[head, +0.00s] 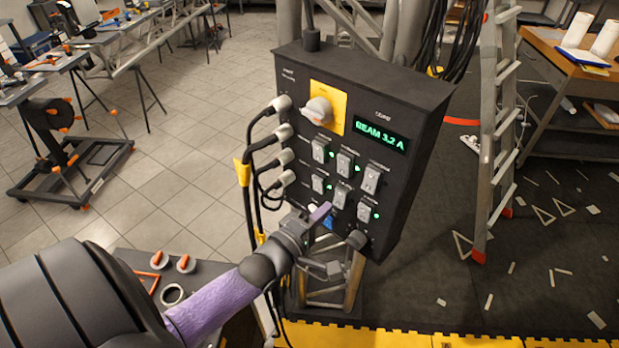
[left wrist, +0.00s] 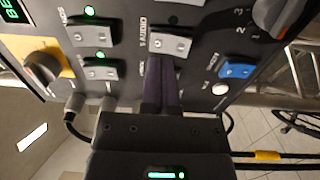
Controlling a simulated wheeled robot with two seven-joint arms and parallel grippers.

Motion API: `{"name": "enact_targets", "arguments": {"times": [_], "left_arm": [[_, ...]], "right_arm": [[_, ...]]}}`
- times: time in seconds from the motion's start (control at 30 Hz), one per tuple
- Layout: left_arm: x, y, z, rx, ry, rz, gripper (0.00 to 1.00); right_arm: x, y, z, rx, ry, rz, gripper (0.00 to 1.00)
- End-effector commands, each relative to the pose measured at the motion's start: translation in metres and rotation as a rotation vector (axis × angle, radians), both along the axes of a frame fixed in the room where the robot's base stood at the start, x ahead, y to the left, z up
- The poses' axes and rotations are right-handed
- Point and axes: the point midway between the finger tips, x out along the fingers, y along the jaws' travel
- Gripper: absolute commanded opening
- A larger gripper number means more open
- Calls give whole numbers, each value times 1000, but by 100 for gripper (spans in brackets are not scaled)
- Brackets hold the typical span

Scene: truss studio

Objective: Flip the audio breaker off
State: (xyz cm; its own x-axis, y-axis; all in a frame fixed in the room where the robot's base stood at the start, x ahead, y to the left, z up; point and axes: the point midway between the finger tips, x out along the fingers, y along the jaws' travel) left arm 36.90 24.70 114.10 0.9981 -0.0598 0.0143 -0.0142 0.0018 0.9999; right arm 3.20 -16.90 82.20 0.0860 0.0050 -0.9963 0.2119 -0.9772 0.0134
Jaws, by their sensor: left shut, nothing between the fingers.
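My left gripper (head: 320,212) is at the lower part of the panel. Its purple fingers (left wrist: 161,92) are shut and empty, with tips close to the audio breaker's edge; I cannot tell if they touch. The lower-left switch is mostly hidden by the fingers in the left wrist view. My right gripper is out of view.
Other grey switches with green lights surround it. A blue switch (left wrist: 237,70), white button (left wrist: 220,88) and dark knob (head: 357,239) are lower on the panel. A yellow-backed rotary knob (head: 319,110) and plugged cables (head: 283,104) are at upper left. A ladder (head: 494,130) stands at right.

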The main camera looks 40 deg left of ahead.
Motion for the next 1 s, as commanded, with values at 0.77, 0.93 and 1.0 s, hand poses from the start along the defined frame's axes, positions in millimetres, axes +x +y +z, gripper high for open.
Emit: {"name": "enact_targets", "arguments": {"times": [0.77, 0.93, 1.0], "left_arm": [[-63, 4, -1, 0, 3, 1, 0], [-65, 4, -19, 38, 35, 6, 0], [-71, 5, -65, 139, 122, 15, 0]], "right_arm": [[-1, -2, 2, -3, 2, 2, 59], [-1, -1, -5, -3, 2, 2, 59], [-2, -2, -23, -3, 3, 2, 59]]}}
